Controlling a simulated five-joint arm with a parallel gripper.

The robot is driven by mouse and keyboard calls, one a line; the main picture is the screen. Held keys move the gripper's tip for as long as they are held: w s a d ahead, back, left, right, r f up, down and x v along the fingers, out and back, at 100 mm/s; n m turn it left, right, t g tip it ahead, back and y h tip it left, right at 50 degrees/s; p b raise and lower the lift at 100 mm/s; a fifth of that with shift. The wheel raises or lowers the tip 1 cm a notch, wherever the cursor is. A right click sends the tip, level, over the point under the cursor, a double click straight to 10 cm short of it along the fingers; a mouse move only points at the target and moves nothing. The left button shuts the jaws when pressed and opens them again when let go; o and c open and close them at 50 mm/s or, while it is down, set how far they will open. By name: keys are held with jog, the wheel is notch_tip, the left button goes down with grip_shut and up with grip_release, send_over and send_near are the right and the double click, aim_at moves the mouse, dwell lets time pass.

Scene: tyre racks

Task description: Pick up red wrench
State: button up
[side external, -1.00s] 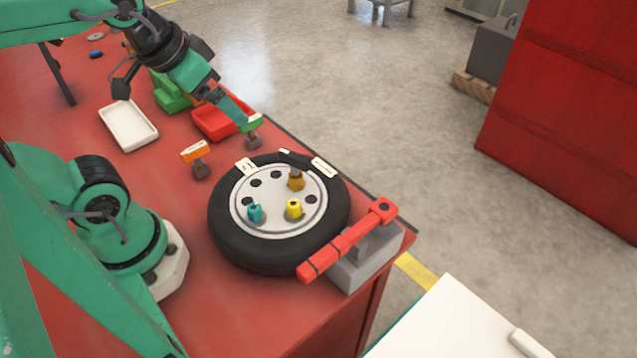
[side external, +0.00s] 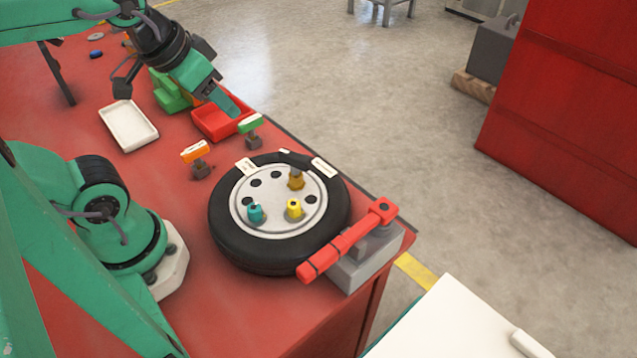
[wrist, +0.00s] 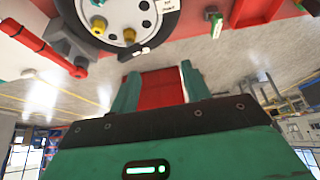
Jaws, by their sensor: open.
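The red wrench (side external: 345,242) lies across a grey block holder (side external: 368,265) at the front right corner of the table, beside the tyre. It also shows at the upper left of the wrist view (wrist: 40,45). My gripper (side external: 222,103) is at the far side of the table, above the red bin, well apart from the wrench. In the wrist view its two green fingers (wrist: 160,88) are spread with nothing held between them.
A black tyre (side external: 225,235) with a white hub bearing teal, yellow and brass nuts lies between my gripper and the wrench. Orange-topped (side external: 194,151) and green-topped (side external: 251,124) posts stand behind it. A white tray (side external: 128,126) and red bin (side external: 215,122) are further back.

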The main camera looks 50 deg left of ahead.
jog(key=w+d+f+g+h, duration=0.1)
jog(key=w+d+g, duration=0.1)
jog(key=d, duration=0.4)
jog(key=w+d+f+g, duration=0.1)
jog(key=w+d, duration=0.1)
jog(key=d, duration=0.4)
jog(key=g, duration=0.2)
send_over(338, 244)
jog(key=shift+y, duration=0.4)
jog(key=f, duration=0.5)
jog(key=shift+a+f, duration=0.2)
jog(key=shift+a, duration=0.05)
jog(key=shift+s+d+f+g, duration=0.1)
jog(key=shift+d+f+g, duration=0.1)
jog(key=shift+d+g, duration=0.15)
jog(key=shift+f, duration=1.35)
jog(key=shift+a+f, duration=0.1)
jog(key=shift+f, duration=2.5)
jog(key=shift+c, duration=0.2)
grip_shut()
